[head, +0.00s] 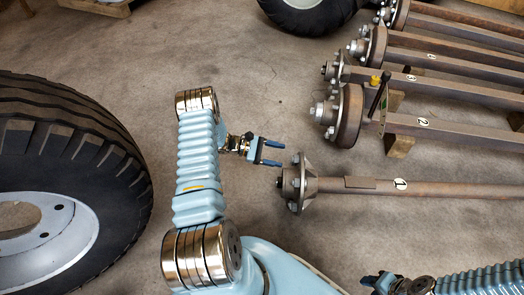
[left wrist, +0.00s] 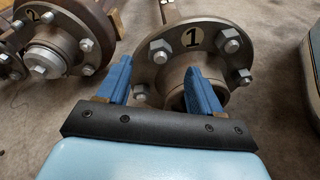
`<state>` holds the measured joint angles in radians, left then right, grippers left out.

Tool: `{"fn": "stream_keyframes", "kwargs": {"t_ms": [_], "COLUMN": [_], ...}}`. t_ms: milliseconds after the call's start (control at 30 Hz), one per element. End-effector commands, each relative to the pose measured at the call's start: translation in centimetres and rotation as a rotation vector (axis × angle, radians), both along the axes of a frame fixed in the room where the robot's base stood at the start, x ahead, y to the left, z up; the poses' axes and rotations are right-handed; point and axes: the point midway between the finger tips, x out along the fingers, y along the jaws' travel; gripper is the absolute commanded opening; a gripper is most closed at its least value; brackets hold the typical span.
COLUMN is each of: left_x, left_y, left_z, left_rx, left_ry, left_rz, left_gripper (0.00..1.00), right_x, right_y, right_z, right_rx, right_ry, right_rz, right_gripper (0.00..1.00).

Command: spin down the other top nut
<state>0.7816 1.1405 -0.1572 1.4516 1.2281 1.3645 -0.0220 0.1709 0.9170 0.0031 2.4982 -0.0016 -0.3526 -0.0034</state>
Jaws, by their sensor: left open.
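The hub (head: 299,183) of axle 1 points left toward my left gripper; its round flange (left wrist: 170,72) faces me in the left wrist view. Two top nuts show on the flange, the left one (left wrist: 160,49) and the right one (left wrist: 231,40). Lower studs (left wrist: 242,77) carry hex heads or nuts too; how tight any sits cannot be told. My left gripper (head: 281,154) is open and empty, just off the flange. In the left wrist view its blue fingers (left wrist: 158,66) straddle the flange's lower left and partly hide it. My right gripper (head: 377,281) shows at the bottom edge, jaws unclear.
Axle 2, with a brown drum (head: 347,116), lies behind axle 1 (head: 430,189), with more axles beyond. A yellow-and-black tool (head: 378,90) stands by axle 2. A large tyre (head: 75,130) is at the left. Bare floor (head: 275,90) lies between.

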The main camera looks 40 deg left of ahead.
Motion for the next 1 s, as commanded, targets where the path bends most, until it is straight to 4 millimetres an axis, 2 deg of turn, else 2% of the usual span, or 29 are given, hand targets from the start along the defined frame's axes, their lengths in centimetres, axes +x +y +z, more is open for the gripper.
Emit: {"fn": "stream_keyframes", "kwargs": {"t_ms": [100, 300, 700, 1000], "left_x": [1.3, 2.6, 3.0, 3.0], "left_y": [-2.1, -4.0, -4.6, -4.6], "left_z": [-0.5, -1.0, -1.2, -1.2], "left_rx": [0.000, 0.001, 0.002, 0.002], "left_ry": [0.000, 0.000, 0.000, 0.000], "left_rz": [-0.003, -0.001, -0.001, -0.001], "left_gripper": [0.65, 0.65, 0.64, 0.18], "right_x": [0.0, 0.0, 0.0, 0.0], "right_y": [0.0, 0.0, 0.0, 0.0], "right_z": [0.0, 0.0, 0.0, 0.0], "right_rx": [0.000, 0.000, 0.000, 0.000], "right_ry": [0.000, 0.000, 0.000, 0.000], "right_rz": [0.000, 0.000, 0.000, 0.000], "right_gripper": [0.43, 0.43, 0.43, 0.43]}}
